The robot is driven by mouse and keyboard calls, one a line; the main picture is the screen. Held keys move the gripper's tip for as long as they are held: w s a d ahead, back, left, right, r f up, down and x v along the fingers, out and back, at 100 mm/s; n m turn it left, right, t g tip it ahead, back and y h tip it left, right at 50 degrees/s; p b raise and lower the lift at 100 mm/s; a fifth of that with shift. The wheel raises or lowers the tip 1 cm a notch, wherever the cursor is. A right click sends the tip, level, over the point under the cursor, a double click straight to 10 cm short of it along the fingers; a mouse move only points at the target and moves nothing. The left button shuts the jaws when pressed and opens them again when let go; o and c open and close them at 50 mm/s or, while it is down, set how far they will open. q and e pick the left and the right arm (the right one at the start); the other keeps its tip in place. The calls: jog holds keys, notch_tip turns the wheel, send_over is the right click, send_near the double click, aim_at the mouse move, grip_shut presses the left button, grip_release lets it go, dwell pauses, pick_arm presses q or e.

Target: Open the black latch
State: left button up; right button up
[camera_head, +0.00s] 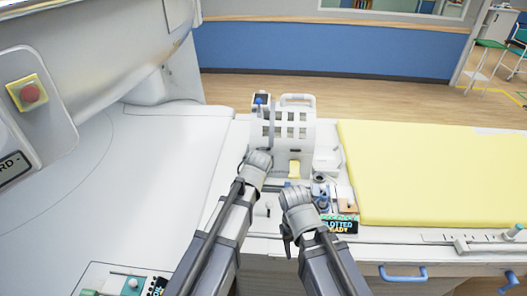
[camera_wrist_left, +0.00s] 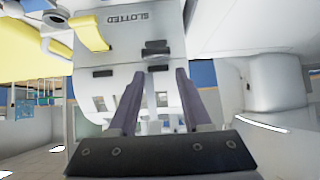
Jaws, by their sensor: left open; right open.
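A white slotted magnet housing (camera_head: 291,128) stands on the bench in the head view, with a grid of openings in its front. In the left wrist view, the housing (camera_wrist_left: 125,60) appears upside down with the word SLOTTED on it. A small black latch-like part (camera_wrist_left: 155,48) sits on its white face. My left gripper (camera_wrist_left: 160,73) is open, and this part lies just beyond its fingertips; I cannot tell whether they touch. In the head view, my left gripper (camera_head: 259,160) is at the housing's lower left. My right gripper (camera_head: 297,198) is open in front of the housing, lower and to the right.
A yellow piece (camera_head: 294,169) stands at the housing's foot. A yellow padded bed (camera_head: 430,175) fills the right. Small items and a sign (camera_head: 343,224) lie right of my right gripper. A large white machine (camera_head: 100,50) with a red button (camera_head: 30,93) is at left.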

pick_arm(q)
jog(key=w+r+g+p, duration=0.1)
jog(key=r+g+p, duration=0.1)
jog(key=p, duration=0.3)
jog(key=r+g+p, duration=0.2)
jog(key=r+p, duration=0.3)
jog(key=w+r+g+p, duration=0.1)
jog(key=r+g+p, duration=0.1)
jog(key=r+p, duration=0.2)
jog(key=shift+w+p, duration=0.35)
jog(key=shift+p, duration=0.4)
grip_shut()
jog(key=shift+s+d+r+g+p, duration=0.15)
jog(key=shift+s+r+g+p, duration=0.05)
jog(key=shift+g+p, duration=0.25)
pick_arm(e)
notch_tip(320, 180, up, 19)
jog(key=shift+f, duration=0.2)
pick_arm(q)
jog(key=b+x, duration=0.9)
jog(key=s+b+x, duration=0.1)
jog(key=b+x, duration=0.3)
jog(key=x, duration=0.1)
jog(key=shift+d+f+b, duration=0.15)
jog(key=shift+d+b, duration=0.1)
jog(key=shift+b, duration=0.15)
pick_arm(e)
notch_tip(320, 180, down, 13)
jog(key=shift+f, duration=0.2)
